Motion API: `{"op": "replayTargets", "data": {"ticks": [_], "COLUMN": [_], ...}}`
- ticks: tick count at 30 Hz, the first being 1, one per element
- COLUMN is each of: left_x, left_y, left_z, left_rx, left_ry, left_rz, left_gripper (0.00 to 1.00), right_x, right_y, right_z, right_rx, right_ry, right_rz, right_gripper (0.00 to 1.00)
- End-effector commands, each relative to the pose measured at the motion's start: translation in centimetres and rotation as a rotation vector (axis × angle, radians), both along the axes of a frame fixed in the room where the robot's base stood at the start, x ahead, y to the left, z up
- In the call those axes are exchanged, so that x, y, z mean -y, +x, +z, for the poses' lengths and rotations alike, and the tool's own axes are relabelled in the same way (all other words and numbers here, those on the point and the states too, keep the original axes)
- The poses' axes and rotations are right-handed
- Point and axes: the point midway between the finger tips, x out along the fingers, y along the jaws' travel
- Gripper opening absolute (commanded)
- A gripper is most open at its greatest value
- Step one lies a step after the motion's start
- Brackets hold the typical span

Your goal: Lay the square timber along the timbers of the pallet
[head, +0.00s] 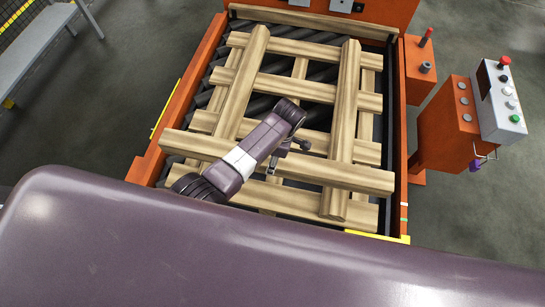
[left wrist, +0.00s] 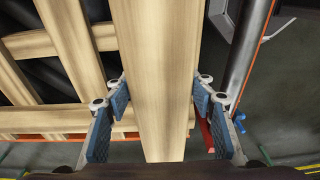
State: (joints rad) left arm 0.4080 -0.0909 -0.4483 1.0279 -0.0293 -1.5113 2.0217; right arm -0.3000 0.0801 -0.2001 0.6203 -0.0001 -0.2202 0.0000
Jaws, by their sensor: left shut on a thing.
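The square timber (head: 362,179) is a long pale beam lying crosswise in the head view, over the near part of the pallet (head: 310,90). It passes over the right pallet timber (head: 345,110); whether it touches cannot be told. The left pallet timber (head: 242,85) runs from far to near, roughly at right angles to it. My left gripper (head: 280,165) is at the middle of the beam. In the left wrist view my left gripper (left wrist: 160,110) has its blue pads on both sides of the square timber (left wrist: 155,60), shut on it. My right gripper is not seen.
The pallet lies on dark rollers inside an orange frame (head: 398,110). A control box with buttons (head: 500,98) stands at the right, beside an orange post with a red-topped lever (head: 425,40). A grey bench (head: 30,50) stands at the far left.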

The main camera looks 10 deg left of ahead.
Motion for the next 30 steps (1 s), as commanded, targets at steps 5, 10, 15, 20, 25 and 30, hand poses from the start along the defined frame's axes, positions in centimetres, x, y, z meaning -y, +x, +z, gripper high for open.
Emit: {"op": "replayTargets", "data": {"ticks": [5,10,15,20,25,30], "left_x": [0.1,0.2,0.1,0.1,0.1,0.1], "left_y": [0.3,0.3,0.3,0.4,0.3,0.4], "left_z": [-1.5,-2.7,-4.1,-5.2,-6.4,-7.1], "left_rx": [0.006,0.007,0.007,0.007,0.007,0.008], "left_ry": [-0.002,-0.003,-0.002,-0.003,-0.002,-0.003], "left_rz": [-0.001,-0.002,-0.002,-0.001,-0.001,-0.001], "left_gripper": [0.00,0.00,0.00,0.00,0.00,0.00], "right_x": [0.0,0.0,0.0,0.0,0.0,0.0], "right_y": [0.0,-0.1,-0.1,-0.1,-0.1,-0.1], "right_z": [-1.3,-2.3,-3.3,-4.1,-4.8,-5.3], "right_rx": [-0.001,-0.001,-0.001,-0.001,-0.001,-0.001], "right_ry": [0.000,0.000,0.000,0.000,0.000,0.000], "right_rz": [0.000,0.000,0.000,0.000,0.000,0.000], "right_gripper": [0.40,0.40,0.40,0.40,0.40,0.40]}}
